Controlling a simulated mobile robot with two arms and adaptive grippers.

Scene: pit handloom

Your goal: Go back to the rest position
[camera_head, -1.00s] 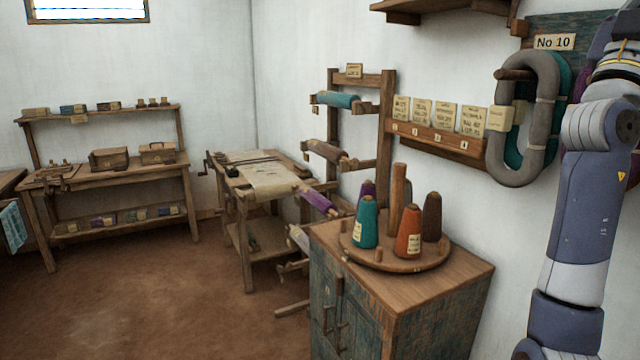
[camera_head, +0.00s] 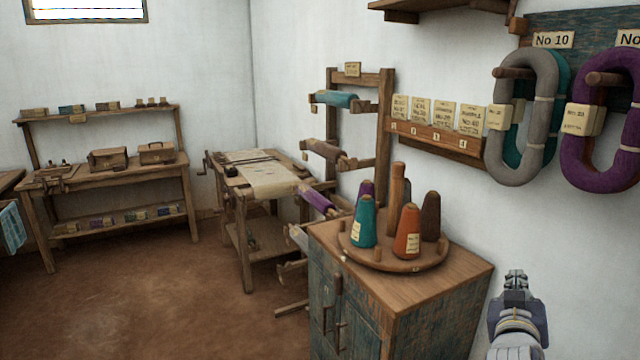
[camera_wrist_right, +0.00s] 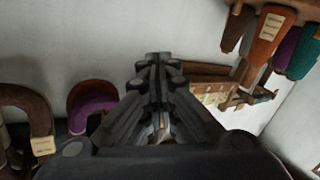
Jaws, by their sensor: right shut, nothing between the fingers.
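My right gripper (camera_head: 515,280) is at the lower right of the head view, in front of the white wall and just right of the wooden cabinet (camera_head: 455,270). Its fingers point up and are shut with nothing between them. In the right wrist view the closed fingers of my right gripper (camera_wrist_right: 155,70) fill the middle, touching nothing that I can see. My left gripper is in neither view.
The cabinet bears a round turntable (camera_head: 385,262) with several thread cones. A grey yarn loop (camera_head: 497,150) and a purple one (camera_head: 570,165) hang on wall pegs above the right gripper. The brown floor (camera_head: 150,290) at left is clear.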

